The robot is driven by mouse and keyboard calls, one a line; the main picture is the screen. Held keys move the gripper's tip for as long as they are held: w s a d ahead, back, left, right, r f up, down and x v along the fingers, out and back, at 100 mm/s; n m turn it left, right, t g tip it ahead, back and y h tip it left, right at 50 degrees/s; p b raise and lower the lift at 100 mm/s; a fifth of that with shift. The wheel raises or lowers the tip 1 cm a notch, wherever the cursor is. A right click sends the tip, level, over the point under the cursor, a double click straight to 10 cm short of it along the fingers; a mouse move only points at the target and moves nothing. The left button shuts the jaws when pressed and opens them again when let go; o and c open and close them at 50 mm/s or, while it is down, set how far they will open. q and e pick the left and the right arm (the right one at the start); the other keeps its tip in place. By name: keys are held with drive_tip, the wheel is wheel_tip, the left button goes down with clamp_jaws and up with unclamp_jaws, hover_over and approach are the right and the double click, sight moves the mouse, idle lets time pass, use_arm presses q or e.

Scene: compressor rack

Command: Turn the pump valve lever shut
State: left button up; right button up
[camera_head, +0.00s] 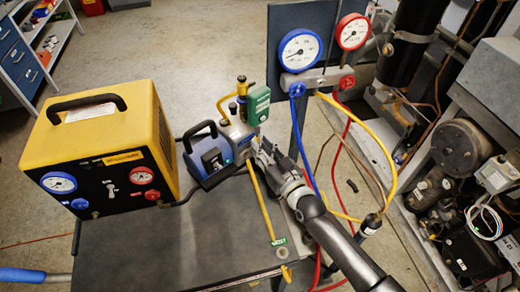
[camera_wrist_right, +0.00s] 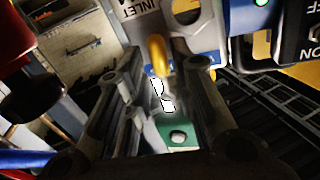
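The blue pump (camera_head: 212,163) stands on the dark table top, with a black handle and a brass fitting (camera_head: 241,88) rising from it. My right gripper (camera_head: 262,150) is at the pump's right side, near the fitting's base. In the right wrist view, its two fingers (camera_wrist_right: 160,75) stand apart, with a yellow rounded piece (camera_wrist_right: 159,54) between or just beyond their tips. It may be the lever's end; I cannot tell. Gaps show on both sides of it. A label reading "INLET" (camera_wrist_right: 145,12) is just above. My left gripper is not in view.
A yellow recovery unit (camera_head: 105,150) stands left of the pump. A manifold (camera_head: 318,78) with blue and red gauges and hoses is behind right. Compressor equipment (camera_head: 460,150) lines the right.

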drive_tip(key=shift+w+a, duration=0.35)
drive_tip(key=shift+w, duration=0.3)
clamp_jaws()
